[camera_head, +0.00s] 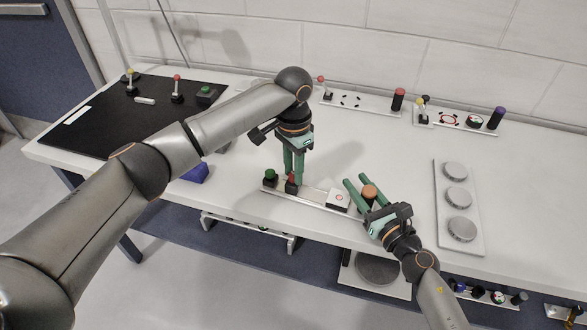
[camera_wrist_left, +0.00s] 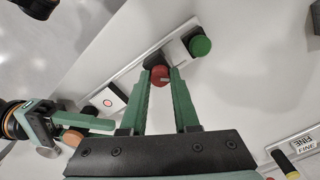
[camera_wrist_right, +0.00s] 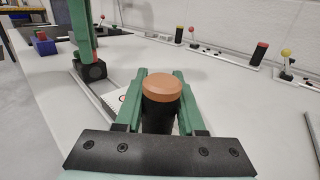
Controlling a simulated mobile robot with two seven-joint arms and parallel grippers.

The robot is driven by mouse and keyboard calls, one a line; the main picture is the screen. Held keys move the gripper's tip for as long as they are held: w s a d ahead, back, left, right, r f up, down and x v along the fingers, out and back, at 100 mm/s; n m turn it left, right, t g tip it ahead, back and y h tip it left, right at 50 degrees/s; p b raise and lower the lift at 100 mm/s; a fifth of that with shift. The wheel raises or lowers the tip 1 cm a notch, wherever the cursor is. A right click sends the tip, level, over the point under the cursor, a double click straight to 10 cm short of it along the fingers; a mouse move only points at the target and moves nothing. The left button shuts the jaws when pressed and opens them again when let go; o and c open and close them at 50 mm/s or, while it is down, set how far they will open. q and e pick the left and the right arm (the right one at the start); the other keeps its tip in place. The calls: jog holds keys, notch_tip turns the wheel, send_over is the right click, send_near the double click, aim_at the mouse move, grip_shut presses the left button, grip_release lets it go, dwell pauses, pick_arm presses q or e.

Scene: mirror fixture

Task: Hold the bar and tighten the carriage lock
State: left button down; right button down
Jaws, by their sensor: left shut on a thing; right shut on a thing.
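A narrow rail fixture (camera_head: 316,200) lies along the table's front edge. It bears a green knob (camera_head: 270,175), a red knob (camera_head: 292,180) and a white block with a red ring mark (camera_head: 338,199). My left gripper (camera_wrist_left: 161,72) points down and is shut on the red knob (camera_wrist_left: 160,76). A black upright cylinder with an orange top (camera_wrist_right: 161,88) stands at the rail's right end; the orange top also shows in the head view (camera_head: 369,191). My right gripper (camera_wrist_right: 163,76) is shut on this cylinder, one finger on each side.
A plate with round grey discs (camera_head: 458,198) lies to the right. A black mat (camera_head: 130,115) with small levers is at the left, with a blue block (camera_head: 195,173) near it. More fixtures with knobs and levers (camera_head: 398,99) line the wall. The table's middle is clear.

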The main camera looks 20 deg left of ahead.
pick_arm(q)
jog(key=m, duration=0.5)
jog(key=shift+m, duration=2.5)
jog(key=c, duration=0.6)
grip_release()
jog(key=shift+c, duration=0.2)
notch_tip(320, 180, up, 12)
